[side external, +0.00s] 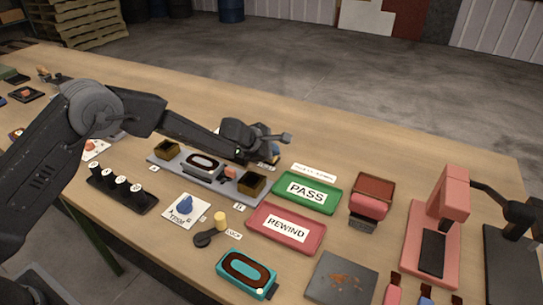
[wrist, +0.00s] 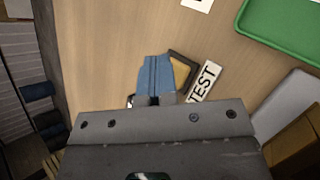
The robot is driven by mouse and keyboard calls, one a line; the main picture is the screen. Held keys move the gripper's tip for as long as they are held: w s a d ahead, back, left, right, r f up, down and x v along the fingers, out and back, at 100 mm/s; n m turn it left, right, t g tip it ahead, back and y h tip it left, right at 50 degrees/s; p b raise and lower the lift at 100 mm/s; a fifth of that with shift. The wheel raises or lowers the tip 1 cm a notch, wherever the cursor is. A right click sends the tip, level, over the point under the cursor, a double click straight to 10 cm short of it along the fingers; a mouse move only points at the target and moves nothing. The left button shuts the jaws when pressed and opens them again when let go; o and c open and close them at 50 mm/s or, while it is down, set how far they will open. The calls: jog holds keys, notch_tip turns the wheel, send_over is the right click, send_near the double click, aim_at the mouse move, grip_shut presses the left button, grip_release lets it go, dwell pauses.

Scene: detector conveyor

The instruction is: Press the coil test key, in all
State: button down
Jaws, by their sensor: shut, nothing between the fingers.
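A TEST label (wrist: 205,82) lies on the table in the wrist view. Beside it are a blue piece (wrist: 156,75) and a dark-framed tan piece (wrist: 183,72), which look like the test key. My gripper (wrist: 153,100) is shut and empty, close in front of the blue piece and partly covering it. I cannot tell whether they touch or whether the key is pressed down. In the side view my gripper (side external: 285,139) is over the far side of the grey fixture, and only a bit of blue (side external: 275,152) shows beneath it. A coil unit (side external: 204,165) sits on the fixture.
The grey fixture (side external: 220,187) carries brown boxes at its ends. A green PASS tray (side external: 333,201) and a red REWIND tray (side external: 313,246) stand to its right. A blue knob (side external: 184,205) and a yellow-topped crank (side external: 220,220) are nearer. The table beyond my gripper is clear.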

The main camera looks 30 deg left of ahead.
jog(key=shift+r, duration=0.85)
jog(key=shift+r, duration=2.5)
